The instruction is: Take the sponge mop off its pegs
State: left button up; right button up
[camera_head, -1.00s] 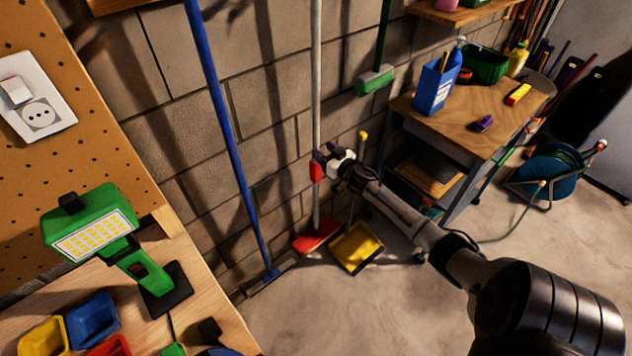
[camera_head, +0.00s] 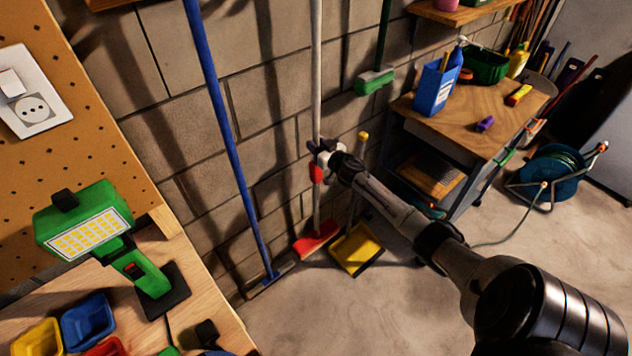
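The sponge mop appears to be the tool with the long pale grey pole (camera_head: 316,80), a red part partway down the pole and a red head (camera_head: 316,239) near the floor. It stands nearly upright along the block wall. Its top and any pegs are outside the picture. My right gripper (camera_head: 320,152) is at the pole, just above the red part. Its fingers overlap the pole, but I cannot tell whether they are closed on it. My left gripper is not in view.
A blue-handled tool (camera_head: 222,110) hangs left of the mop. A yellow dustpan (camera_head: 357,250) is close right of its head, with a green brush (camera_head: 375,81) above. A cart (camera_head: 470,110) stands right. A workbench with a green lamp (camera_head: 85,222) is at left.

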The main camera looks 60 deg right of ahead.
jog(key=c, duration=0.5)
grip_shut()
jog(key=shift+r, duration=0.1)
